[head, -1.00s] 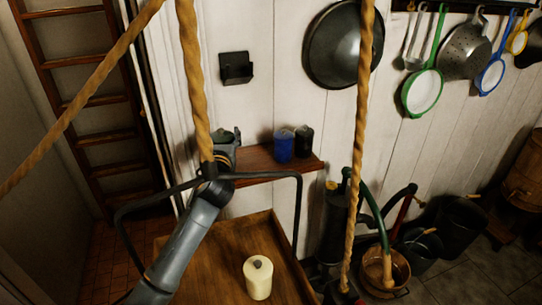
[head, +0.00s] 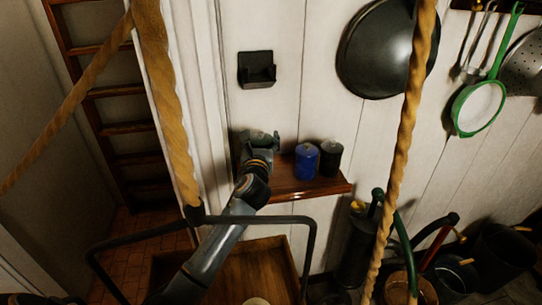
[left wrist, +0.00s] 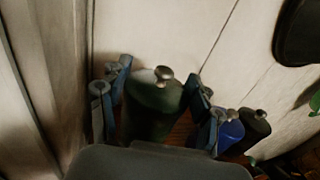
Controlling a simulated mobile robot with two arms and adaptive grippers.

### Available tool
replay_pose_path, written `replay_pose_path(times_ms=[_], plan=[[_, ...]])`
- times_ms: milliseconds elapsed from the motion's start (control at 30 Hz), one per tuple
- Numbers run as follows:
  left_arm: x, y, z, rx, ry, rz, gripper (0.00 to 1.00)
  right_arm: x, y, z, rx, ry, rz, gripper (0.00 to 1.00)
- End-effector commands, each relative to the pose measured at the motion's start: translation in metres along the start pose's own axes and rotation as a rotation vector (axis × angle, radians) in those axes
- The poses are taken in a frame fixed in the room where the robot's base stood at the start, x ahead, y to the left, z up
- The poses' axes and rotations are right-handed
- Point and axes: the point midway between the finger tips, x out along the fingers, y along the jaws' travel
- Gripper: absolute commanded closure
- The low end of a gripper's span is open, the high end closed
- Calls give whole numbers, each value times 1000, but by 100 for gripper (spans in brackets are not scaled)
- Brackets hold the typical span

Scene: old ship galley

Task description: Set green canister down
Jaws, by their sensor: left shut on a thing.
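The green canister (left wrist: 152,108) stands upright between the two fingers of my left gripper (left wrist: 155,92) in the left wrist view. Its lid has a round metal knob. The fingers are shut on its sides. In the head view my left gripper (head: 260,140) is at the left end of the wooden wall shelf (head: 300,192), and it mostly hides the canister. I cannot tell whether the canister's base touches the shelf. My right gripper is not in view.
A blue canister (head: 306,160) and a black canister (head: 330,158) stand on the shelf to the right of my gripper. A wooden tray (head: 265,265) with a dark rail is below. Ropes (head: 405,140) hang in front. A black wall bracket (head: 257,69) is above.

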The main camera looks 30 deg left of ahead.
Motion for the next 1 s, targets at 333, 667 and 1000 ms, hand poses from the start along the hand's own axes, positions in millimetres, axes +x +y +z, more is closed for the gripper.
replay_pose_path(times_ms=[333,667,1000], plan=[[0,-1,-41,-3,-2,-1,86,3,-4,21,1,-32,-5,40],[0,-1,-52,0,-6,-2,86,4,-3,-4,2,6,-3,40],[0,0,-57,1,-1,-1,13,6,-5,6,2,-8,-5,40]])
